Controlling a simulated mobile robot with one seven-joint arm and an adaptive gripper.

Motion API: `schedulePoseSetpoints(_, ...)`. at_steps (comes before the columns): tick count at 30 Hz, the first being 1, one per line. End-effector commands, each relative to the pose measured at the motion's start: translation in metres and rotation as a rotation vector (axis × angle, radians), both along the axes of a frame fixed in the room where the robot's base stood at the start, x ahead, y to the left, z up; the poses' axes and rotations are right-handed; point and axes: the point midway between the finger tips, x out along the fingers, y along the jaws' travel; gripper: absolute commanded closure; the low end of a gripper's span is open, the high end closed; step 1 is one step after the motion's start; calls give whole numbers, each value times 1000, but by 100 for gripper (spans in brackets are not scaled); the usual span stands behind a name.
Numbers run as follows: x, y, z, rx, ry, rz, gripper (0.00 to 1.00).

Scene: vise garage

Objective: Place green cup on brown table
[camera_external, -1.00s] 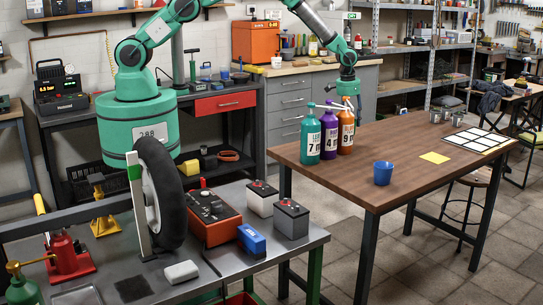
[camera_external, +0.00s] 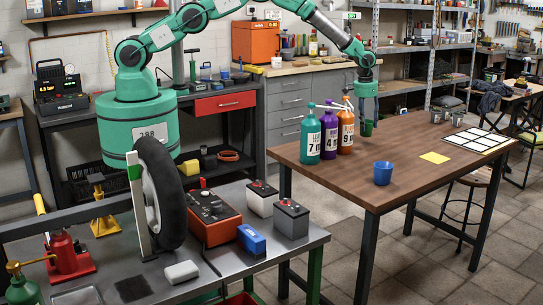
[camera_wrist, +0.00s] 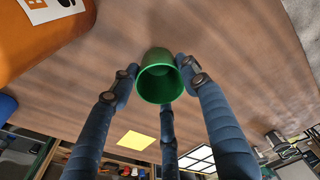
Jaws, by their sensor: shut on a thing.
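My gripper (camera_external: 367,106) is shut on the green cup (camera_wrist: 160,82). In the wrist view its fingers close around the cup's sides, and the open rim faces the camera. The cup (camera_external: 366,129) also shows small and dark under my gripper in the external view, just right of the orange bottle. It is at the far side of the brown table (camera_external: 325,165); I cannot tell whether it touches the top. The table fills much of the wrist view (camera_wrist: 90,90) behind the cup.
Teal (camera_external: 311,138), purple (camera_external: 329,132) and orange (camera_external: 346,131) bottles stand left of my gripper. A blue cup (camera_external: 382,173), yellow sheet (camera_external: 434,158), white grid (camera_external: 476,139) and grey cups (camera_external: 457,119) are on the table. Its middle and front are mostly bare.

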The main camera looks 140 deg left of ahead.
Motion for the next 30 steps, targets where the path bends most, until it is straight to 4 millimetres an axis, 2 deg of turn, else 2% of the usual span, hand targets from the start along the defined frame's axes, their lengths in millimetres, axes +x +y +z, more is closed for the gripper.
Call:
schedulePoseSetpoints(5,0,0,-3,-1,0,0,77)
schedulePoseSetpoints(15,0,-1,-33,-1,0,0,77)
schedulePoseSetpoints(29,0,0,-38,0,0,0,77)
schedulePoseSetpoints(30,0,-1,-38,0,0,0,51)
